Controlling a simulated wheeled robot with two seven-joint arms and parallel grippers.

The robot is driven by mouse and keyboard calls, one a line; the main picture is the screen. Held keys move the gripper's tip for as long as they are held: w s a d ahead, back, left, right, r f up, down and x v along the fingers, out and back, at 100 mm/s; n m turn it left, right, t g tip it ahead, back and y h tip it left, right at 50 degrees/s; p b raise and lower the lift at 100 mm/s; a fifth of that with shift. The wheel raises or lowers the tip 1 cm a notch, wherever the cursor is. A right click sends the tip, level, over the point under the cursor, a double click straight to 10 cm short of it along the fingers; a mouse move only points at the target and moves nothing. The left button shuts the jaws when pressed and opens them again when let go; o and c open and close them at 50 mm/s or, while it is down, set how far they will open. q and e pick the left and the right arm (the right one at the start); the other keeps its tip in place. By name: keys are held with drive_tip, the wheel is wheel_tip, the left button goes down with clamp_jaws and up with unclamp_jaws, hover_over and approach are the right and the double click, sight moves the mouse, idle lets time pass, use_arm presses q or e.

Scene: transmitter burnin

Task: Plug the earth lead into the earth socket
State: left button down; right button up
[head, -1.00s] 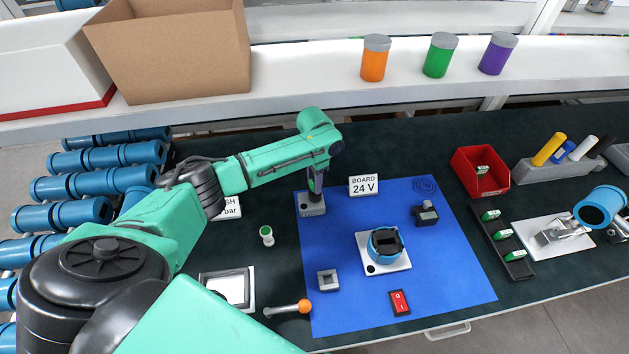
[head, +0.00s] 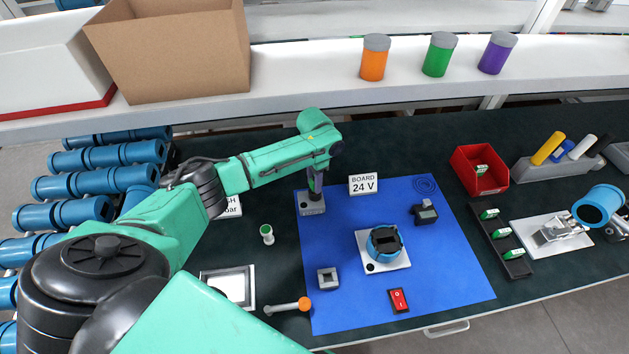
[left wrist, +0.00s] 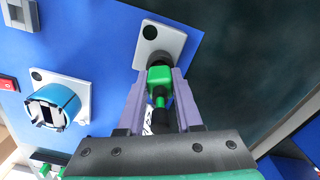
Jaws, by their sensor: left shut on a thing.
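A grey block (head: 311,207), which I take for the earth socket, stands at the back left corner of the blue mat. In the left wrist view its pale plate (left wrist: 172,41) has a dark round hole at one end. My left gripper (head: 316,188) points down right over this block. In the left wrist view my left gripper (left wrist: 158,73) is shut on a green plug (left wrist: 160,80), the earth lead's end. The plug overlaps the near end of the plate. Its tip is hidden, so I cannot tell whether it is in the socket. My right gripper is not in view.
A blue round housing (head: 385,243) sits on a white plate mid-mat. A "BOARD 24 V" sign (head: 363,184) stands just right of my gripper. A red switch (head: 398,300), a small grey square block (head: 328,278) and a dark block (head: 425,212) stand around it on the blue mat (head: 450,270).

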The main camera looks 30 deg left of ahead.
use_arm(q)
drive_tip(key=shift+f+b, duration=0.3)
drive_tip(key=shift+f, duration=0.35)
idle(0.4)
drive_tip(key=c, duration=0.5)
unclamp_jaws()
wheel_tip(320, 180, up, 15)
drive_tip(key=shift+f+b, duration=0.2)
drive_tip(key=shift+b, duration=0.65)
